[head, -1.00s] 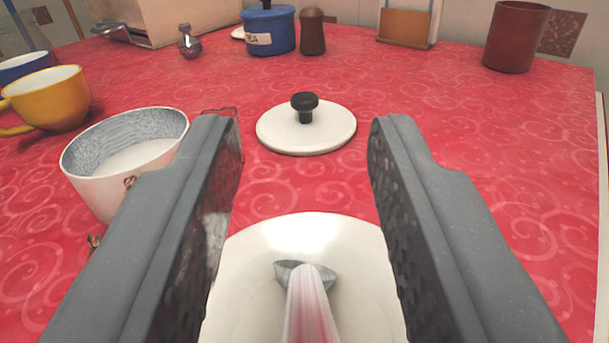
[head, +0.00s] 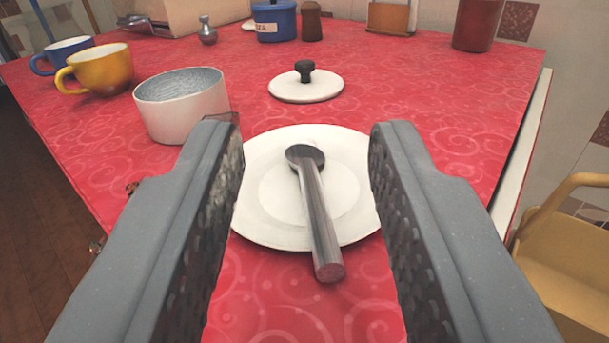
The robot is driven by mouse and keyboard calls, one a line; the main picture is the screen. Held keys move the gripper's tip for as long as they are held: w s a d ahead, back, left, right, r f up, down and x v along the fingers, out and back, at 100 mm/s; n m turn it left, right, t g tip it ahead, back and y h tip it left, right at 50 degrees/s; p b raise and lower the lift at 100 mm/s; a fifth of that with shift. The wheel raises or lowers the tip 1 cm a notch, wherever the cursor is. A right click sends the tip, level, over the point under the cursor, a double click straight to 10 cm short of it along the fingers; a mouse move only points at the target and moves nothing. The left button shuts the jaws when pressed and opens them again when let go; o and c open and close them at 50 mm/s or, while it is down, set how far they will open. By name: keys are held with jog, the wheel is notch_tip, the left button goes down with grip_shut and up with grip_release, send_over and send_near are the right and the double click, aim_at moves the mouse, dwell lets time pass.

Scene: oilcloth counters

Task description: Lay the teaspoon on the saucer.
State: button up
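The teaspoon (head: 317,220) lies on the white saucer (head: 262,215), its dark bowl near the saucer's middle. Its thick handle points toward me and its end reaches past the saucer's near rim. My gripper (head: 306,150) is open, its two fingers wide apart to the left and right. The spoon lies between the fingers in the picture, with clear gaps on both sides, and neither finger appears to touch it. The fingers cover small parts of the saucer's left and right edges.
A white bowl (head: 182,112) stands left of the saucer, and a white lid with a black knob (head: 305,90) lies behind it. Yellow (head: 103,70) and blue (head: 68,47) mugs stand far left. The counter's right edge and a yellow chair (head: 565,245) are at right.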

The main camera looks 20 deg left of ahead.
jog(key=shift+s, duration=0.2)
jog(key=w+d+r+h, duration=0.2)
jog(key=r+h, duration=0.1)
jog(key=r, duration=0.6)
jog(key=w+d+r+m+h, duration=0.1)
jog(key=r+h, duration=0.1)
jog(key=r, duration=0.6)
jog(key=w+d+r+h, duration=0.2)
jog(key=r+h, duration=0.1)
jog(key=r, duration=0.6)
jog(key=s+a+r+m, duration=0.1)
jog(key=s+a+r, duration=0.2)
jog(key=s+r, duration=0.3)
jog(key=s+a+r+m, duration=0.1)
jog(key=s+a+r, duration=0.2)
jog(key=s+r, duration=0.4)
jog(key=s+a+r+g+y, duration=0.1)
jog(key=s+a+r, duration=0.3)
jog(key=r, duration=0.6)
jog(key=shift+s+m, duration=0.4)
jog(key=shift+s, duration=0.8)
